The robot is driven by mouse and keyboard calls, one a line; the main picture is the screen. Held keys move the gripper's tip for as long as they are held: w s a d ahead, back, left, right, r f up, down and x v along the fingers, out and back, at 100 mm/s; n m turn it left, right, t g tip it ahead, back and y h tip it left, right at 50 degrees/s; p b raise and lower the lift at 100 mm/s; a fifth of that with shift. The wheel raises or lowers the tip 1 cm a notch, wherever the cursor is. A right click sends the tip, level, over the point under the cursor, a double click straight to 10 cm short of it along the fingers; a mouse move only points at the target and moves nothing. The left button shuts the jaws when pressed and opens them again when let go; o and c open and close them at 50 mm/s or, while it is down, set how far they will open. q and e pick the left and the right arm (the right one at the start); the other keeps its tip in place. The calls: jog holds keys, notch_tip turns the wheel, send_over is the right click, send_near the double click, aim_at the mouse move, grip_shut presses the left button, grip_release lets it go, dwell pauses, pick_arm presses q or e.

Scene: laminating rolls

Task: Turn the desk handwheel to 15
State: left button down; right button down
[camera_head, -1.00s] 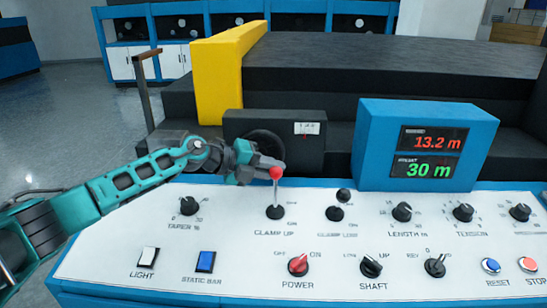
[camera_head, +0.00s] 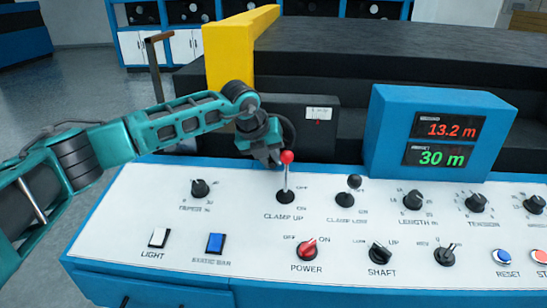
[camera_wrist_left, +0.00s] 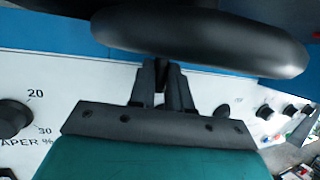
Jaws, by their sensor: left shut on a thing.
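The desk handwheel is a black wheel on the front of a dark box behind the control panel. In the head view my left gripper (camera_head: 268,157) mostly covers it, and only a dark arc of rim (camera_head: 289,131) shows. In the left wrist view the smooth black rim (camera_wrist_left: 200,38) runs across the top, just beyond my gripper (camera_wrist_left: 160,78). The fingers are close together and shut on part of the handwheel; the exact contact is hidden. A small white label (camera_head: 318,113) on the box is too small to read. My right gripper is not in view.
The red-topped CLAMP UP lever (camera_head: 287,172) stands close in front of my left gripper. The TAPER knob (camera_head: 200,188) is to its left. A blue display box (camera_head: 385,140) at the right reads 13.2 m and 30 m. A yellow post (camera_head: 229,60) rises behind.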

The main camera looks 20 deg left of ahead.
pick_arm(q)
jog(key=shift+s+a+y, duration=0.1)
jog(key=shift+y, duration=0.4)
jog(key=c, duration=1.1)
grip_release()
jog(key=v, duration=0.6)
jog(key=b+v, duration=0.1)
jog(key=v, duration=0.6)
jog(key=shift+w, duration=0.25)
